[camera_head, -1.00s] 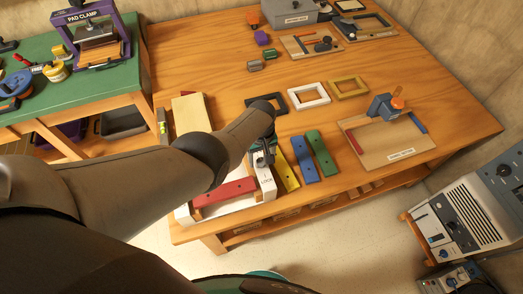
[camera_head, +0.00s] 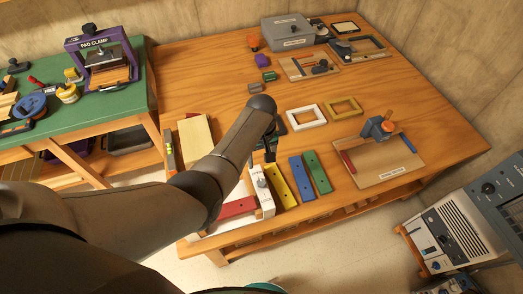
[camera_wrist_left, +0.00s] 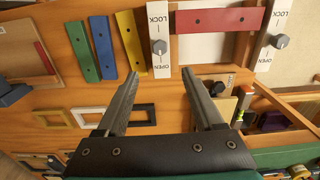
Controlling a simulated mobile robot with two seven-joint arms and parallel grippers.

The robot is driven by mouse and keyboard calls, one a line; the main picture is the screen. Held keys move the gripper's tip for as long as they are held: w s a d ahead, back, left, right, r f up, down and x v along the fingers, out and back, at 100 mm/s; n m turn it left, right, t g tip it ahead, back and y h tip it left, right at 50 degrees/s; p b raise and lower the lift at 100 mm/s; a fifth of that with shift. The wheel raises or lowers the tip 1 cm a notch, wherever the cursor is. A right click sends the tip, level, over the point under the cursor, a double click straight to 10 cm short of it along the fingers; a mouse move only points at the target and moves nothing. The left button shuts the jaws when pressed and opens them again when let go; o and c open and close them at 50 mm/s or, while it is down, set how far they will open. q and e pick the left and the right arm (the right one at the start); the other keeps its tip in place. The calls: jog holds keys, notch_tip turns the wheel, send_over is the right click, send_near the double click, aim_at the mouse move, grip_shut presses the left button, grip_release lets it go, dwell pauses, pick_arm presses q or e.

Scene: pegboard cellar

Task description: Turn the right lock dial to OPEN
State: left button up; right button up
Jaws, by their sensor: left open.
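The right lock dial is a grey knob (camera_head: 262,183) on a white strip marked LOCK, beside a yellow bar, at the near edge of the bench. In the left wrist view the dial (camera_wrist_left: 159,47) sits between LOCK and OPEN lettering; I cannot tell which way it points. The left lock dial (camera_wrist_left: 281,41) is on a second white strip, past a red bar (camera_wrist_left: 216,20); my arm hides it in the head view. My left gripper (camera_head: 270,150) is open and empty, its fingertips (camera_wrist_left: 160,75) apart on either side below the dial in the wrist view. My right gripper is not in view.
Blue (camera_head: 302,180) and green (camera_head: 317,172) bars lie right of the yellow bar (camera_head: 281,184). White (camera_head: 307,117) and olive (camera_head: 343,107) frames lie behind. A board with a blue clamp (camera_head: 380,168) is at right.

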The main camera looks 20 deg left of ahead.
pick_arm(q)
jog(key=shift+r, duration=0.8)
